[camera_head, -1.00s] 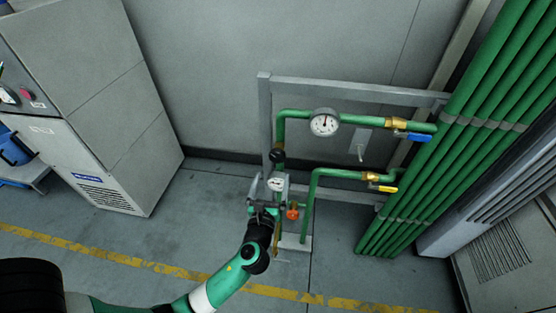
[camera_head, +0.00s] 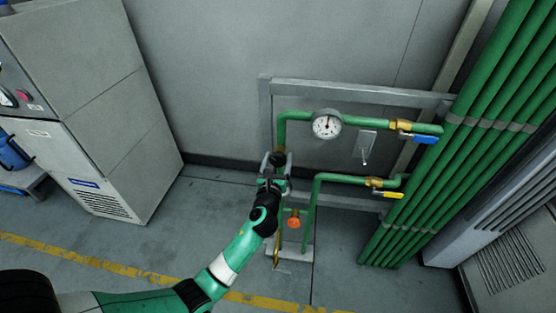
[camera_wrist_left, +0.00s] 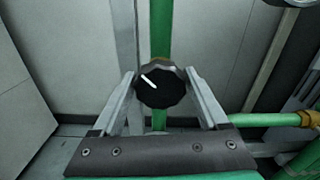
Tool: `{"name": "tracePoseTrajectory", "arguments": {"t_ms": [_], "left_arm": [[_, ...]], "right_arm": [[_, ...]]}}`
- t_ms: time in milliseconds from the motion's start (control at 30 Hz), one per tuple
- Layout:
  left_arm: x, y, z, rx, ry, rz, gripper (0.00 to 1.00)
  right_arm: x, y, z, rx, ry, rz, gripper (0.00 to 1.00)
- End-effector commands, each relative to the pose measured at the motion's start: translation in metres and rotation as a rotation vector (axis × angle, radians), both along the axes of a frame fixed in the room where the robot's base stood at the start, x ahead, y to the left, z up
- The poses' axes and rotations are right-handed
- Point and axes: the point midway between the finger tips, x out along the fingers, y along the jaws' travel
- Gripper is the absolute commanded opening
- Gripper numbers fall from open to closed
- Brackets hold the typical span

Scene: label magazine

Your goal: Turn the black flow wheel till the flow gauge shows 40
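The black flow wheel (camera_wrist_left: 161,88) has a white mark slanting to the upper left. In the left wrist view it sits between the fingertips of my left gripper (camera_wrist_left: 160,80), one finger on each side. The fingers are apart; I cannot tell whether they touch the wheel. In the head view the left gripper (camera_head: 275,163) is at the wheel on the green pipe and mostly covers it. A round white gauge (camera_head: 326,124) on the upper pipe has its needle near upright; its numbers are too small to read. A smaller gauge below the wheel is hidden. My right gripper is not seen.
A red-orange valve wheel (camera_head: 293,222) sits low, right of my arm. A blue handle (camera_head: 424,139), a yellow handle (camera_head: 390,194) and a wall lever (camera_head: 365,150) are to the right. A grey cabinet (camera_head: 95,110) stands left. The floor between is clear.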

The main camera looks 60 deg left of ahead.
Motion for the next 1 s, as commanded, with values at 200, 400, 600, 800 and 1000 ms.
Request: {"name": "tracePoseTrajectory", "arguments": {"t_ms": [200, 400, 600, 800, 1000], "left_arm": [[-0.0001, -0.0003, -0.0002, 0.000, 0.000, 0.000, 0.35], [-0.0002, -0.0003, -0.0002, -0.001, -0.001, 0.000, 0.13], [-0.0002, -0.0003, -0.0003, -0.014, -0.019, 0.000, 0.13], [-0.0002, -0.0003, -0.0003, -0.063, -0.085, 0.000, 0.13], [-0.0003, -0.0003, -0.0005, -0.150, -0.204, 0.000, 0.13]], "right_arm": [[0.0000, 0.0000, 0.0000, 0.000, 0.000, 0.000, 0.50], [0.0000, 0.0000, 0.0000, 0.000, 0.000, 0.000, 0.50], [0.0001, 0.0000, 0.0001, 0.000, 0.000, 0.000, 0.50], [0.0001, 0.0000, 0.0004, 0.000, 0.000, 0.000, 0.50], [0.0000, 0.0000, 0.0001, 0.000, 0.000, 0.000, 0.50]]}}
